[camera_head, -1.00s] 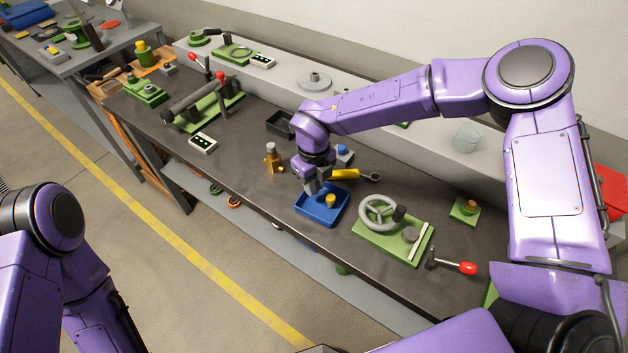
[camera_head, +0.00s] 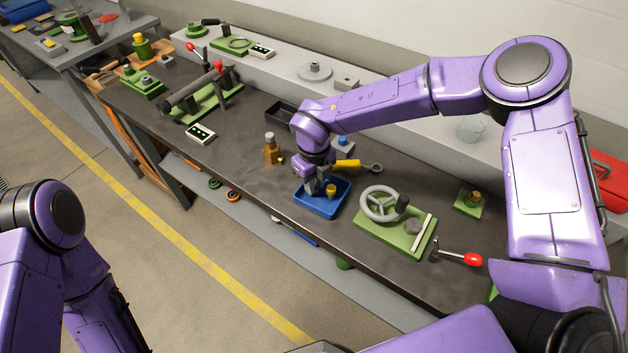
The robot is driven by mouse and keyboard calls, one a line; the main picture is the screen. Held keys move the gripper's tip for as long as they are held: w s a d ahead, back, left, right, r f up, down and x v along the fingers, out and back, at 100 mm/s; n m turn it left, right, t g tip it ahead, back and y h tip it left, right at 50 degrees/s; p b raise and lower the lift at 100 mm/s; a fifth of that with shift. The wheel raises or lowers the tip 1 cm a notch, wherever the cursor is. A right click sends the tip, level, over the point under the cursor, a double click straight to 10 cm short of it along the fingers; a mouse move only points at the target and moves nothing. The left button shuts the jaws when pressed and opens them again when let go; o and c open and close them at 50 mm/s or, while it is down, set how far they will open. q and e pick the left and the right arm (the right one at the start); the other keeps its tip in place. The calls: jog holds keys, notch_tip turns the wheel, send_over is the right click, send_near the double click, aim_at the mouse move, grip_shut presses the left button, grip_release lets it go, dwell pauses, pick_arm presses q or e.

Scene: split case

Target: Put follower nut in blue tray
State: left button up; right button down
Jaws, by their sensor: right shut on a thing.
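The blue tray (camera_head: 337,205) sits near the front edge of the dark workbench, in the middle of the view. My right gripper (camera_head: 312,192) points down over the left part of the tray, with its fingertips low between the tray's walls. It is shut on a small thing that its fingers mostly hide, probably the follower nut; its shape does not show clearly. A small yellow, brass-like piece (camera_head: 331,190) stands in the tray just right of the fingers. My left gripper is out of view; only part of that arm shows at lower left.
A green plate with a handwheel (camera_head: 380,204) is at right. The bench left of the bottle has free room.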

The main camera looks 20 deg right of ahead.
jog(key=shift+f, duration=0.2)
jog(key=c, duration=0.9)
grip_release()
jog(key=shift+c, duration=0.2)
notch_tip(320, 180, up, 11)
jog(key=b, duration=0.2)
jog(key=shift+f, duration=0.15)
